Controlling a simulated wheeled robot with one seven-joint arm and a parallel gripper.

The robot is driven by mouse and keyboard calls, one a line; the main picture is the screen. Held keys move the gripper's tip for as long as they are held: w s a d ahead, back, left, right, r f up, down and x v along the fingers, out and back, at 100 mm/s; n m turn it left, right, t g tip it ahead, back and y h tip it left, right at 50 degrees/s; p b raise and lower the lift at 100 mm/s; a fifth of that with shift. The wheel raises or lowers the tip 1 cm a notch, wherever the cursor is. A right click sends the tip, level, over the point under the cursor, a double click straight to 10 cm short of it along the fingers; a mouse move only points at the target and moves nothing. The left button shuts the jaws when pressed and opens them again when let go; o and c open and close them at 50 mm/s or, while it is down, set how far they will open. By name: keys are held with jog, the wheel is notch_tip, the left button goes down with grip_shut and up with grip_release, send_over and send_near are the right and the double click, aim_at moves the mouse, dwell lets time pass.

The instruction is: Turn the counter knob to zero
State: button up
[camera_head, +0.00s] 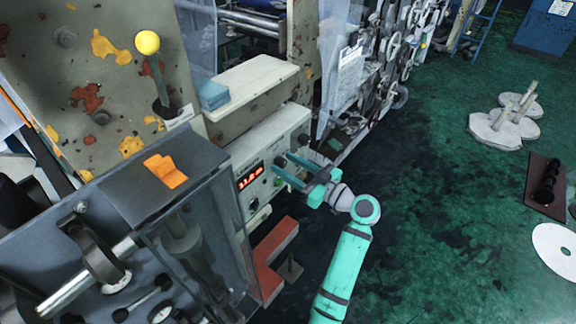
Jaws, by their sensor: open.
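The counter has a red lit display (250,176) on the front of a pale control panel (237,157); its digits are too small to read surely. A small dark knob (254,204) sits low on the panel, below the display. I cannot tell which control is the counter knob. My teal gripper (282,163) is at the panel front, right of the display, its two fingers apart and pointing at the panel. The fingers hide part of the panel there, and I cannot tell whether they touch it or straddle a control.
A grey machine housing (130,190) with a clear cover stands at the left. An orange-red block (275,252) lies below the panel. Machinery with rollers (385,55) stands behind.

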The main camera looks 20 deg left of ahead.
jog(key=c, duration=1)
jog(key=shift+m, duration=0.3)
jog(key=m, duration=0.4)
jog(key=shift+w, duration=0.1)
jog(key=m, duration=0.4)
jog(key=shift+d+f+m, duration=0.1)
jog(key=shift+m, duration=0.3)
jog(key=m, duration=0.3)
jog(key=shift+f+m, duration=0.1)
jog(key=shift+m, duration=0.2)
jog(key=m, duration=0.4)
jog(key=shift+f+m, duration=0.1)
jog(key=shift+m, duration=0.3)
